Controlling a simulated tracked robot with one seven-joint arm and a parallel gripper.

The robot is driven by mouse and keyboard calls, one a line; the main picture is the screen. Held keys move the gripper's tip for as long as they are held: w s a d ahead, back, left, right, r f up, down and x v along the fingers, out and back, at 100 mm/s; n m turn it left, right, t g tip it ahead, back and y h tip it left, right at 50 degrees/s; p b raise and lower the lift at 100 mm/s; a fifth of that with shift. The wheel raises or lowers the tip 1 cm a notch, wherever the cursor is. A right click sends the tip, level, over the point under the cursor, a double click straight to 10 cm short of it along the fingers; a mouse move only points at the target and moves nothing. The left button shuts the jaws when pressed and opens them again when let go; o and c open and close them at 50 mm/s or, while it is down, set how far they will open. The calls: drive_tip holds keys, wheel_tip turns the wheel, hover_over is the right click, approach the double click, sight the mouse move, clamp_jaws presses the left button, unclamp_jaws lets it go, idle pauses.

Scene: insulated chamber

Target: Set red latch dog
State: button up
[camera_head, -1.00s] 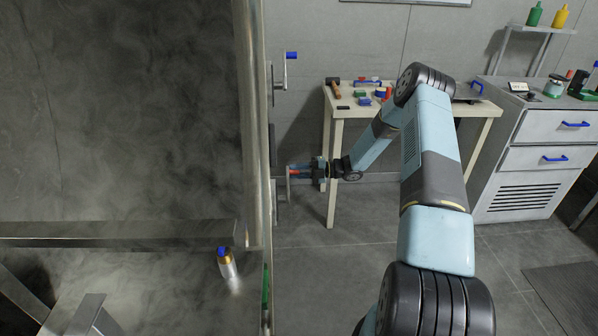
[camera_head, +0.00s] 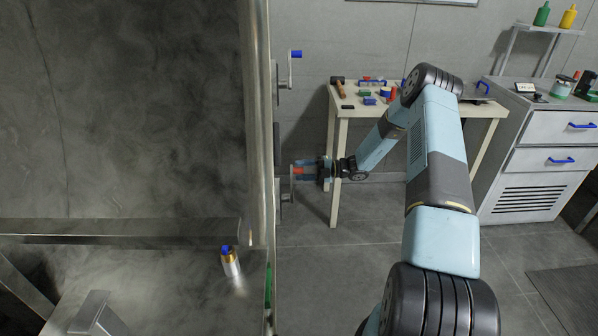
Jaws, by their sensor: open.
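The red latch dog (camera_head: 299,171) shows as a small red handle at the outer side of the chamber's edge, left of the arm's end. A similar crank with a blue grip (camera_head: 296,54) sits higher on the same edge. My gripper (camera_head: 303,170) is at the red handle, its jaws open and pointing left, with the red part showing between or just beside the fingers. At this size I cannot tell whether the fingers touch it. The dog's mount is partly hidden by the chamber edge.
The metal chamber edge (camera_head: 262,130) stands close left of the gripper. A cream table (camera_head: 339,118) with tools and small blocks stands behind my arm. A drawer cabinet (camera_head: 540,150) is at the right. A small bottle (camera_head: 231,264) stands inside the chamber. Floor below the gripper is clear.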

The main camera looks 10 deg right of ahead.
drive_tip(key=s+d, duration=0.1)
drive_tip(key=d, duration=1.2)
drive_tip(key=shift+s, duration=0.4)
drive_tip(key=shift+d+r, duration=0.1)
